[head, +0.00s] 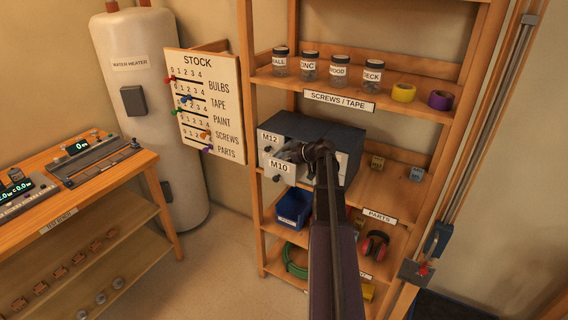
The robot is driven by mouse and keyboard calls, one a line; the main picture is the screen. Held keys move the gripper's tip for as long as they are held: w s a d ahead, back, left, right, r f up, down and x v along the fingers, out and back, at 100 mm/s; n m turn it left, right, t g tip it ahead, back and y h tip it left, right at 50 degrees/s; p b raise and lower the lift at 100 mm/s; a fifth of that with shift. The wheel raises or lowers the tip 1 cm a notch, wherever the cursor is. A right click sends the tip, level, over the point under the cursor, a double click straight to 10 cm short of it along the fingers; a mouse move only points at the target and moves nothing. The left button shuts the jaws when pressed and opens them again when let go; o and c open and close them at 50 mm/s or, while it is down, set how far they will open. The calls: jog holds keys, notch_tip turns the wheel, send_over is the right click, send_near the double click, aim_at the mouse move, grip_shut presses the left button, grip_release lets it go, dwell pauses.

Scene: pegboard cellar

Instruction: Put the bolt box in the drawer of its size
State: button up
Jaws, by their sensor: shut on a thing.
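A dark blue-grey drawer cabinet (318,128) stands on the middle shelf. The M12 drawer (270,138) shows at its upper left and the M10 drawer (279,168) below it. The M10 front seems to stand out a little from the cabinet. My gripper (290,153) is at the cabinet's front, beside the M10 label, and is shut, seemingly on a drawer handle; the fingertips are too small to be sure. My arm hides the cabinet's right-hand fronts.
Jars (340,72) and tape rolls (403,92) stand on the shelf above. A blue bin (293,208) and red earmuffs (375,244) are on the shelf below. A wooden bench (95,180) is at left. The floor between bench and shelving is clear.

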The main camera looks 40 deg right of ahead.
jog(key=shift+f, duration=0.4)
jog(key=o, duration=1.2)
jog(key=shift+r, duration=0.2)
jog(key=shift+s+r, duration=0.1)
jog(key=shift+s+d+r, duration=0.1)
jog(key=shift+s+r, duration=0.1)
jog(key=shift+s, duration=0.1)
jog(key=shift+p+v, duration=2.85)
jog(key=shift+v, duration=2.65)
jog(key=shift+f, duration=0.15)
